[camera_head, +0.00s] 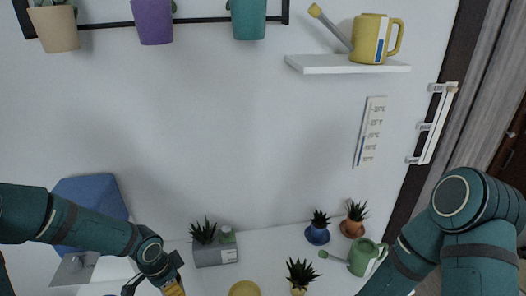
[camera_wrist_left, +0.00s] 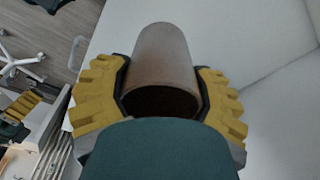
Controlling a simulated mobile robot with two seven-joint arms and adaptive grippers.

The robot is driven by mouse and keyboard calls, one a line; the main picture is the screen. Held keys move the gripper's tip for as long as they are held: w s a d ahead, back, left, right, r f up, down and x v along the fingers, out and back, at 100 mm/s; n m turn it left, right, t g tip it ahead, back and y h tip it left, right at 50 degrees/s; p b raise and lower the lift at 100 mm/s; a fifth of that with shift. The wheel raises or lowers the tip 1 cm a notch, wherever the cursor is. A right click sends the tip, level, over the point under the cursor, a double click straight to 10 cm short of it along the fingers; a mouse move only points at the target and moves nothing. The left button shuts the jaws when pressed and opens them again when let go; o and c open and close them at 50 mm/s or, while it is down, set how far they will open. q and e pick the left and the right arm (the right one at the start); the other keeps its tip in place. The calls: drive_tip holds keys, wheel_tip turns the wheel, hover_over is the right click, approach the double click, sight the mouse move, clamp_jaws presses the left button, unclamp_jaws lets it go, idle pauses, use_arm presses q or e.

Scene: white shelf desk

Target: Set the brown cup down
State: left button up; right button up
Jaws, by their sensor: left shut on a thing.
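In the left wrist view a brown cup (camera_wrist_left: 163,62) sits between the two yellow ridged fingers of my left gripper (camera_wrist_left: 162,95), which is shut on it. The cup's open, dark end faces the camera, and my dark green gripper body covers the lower part of the picture. In the head view my left gripper (camera_head: 172,288) is at the bottom edge, partly cut off, and the cup cannot be made out there. Whether the cup touches a surface cannot be told. My right arm is at the right of the head view, with its gripper out of the picture.
The white desk (camera_head: 275,240) holds a grey planter box (camera_head: 214,254), a yellow round thing (camera_head: 244,289), a small potted plant (camera_head: 299,279), a blue pot (camera_head: 317,235), a terracotta pot (camera_head: 352,228) and a green watering can (camera_head: 362,257). A blue chair (camera_head: 92,205) is at left.

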use_arm(q)
drive_tip(key=d+n+y+b, duration=0.1)
drive_tip(key=d+n+b, duration=0.1)
drive_tip(key=d+n, duration=0.6)
drive_tip(key=shift+s+d+f+n+t+b, duration=0.2)
drive_tip(key=shift+f+n+t+b, duration=0.15)
drive_tip(key=shift+n, duration=0.45)
use_arm(e)
drive_tip(key=shift+s+a+f, duration=0.1)
drive_tip(key=shift+s+f, duration=0.05)
drive_tip(key=shift+f, duration=0.65)
drive_tip(key=shift+s+f, duration=0.15)
drive_tip(key=shift+f, duration=0.6)
use_arm(q)
drive_tip(key=shift+w+a, duration=0.1)
drive_tip(key=shift+a, duration=0.05)
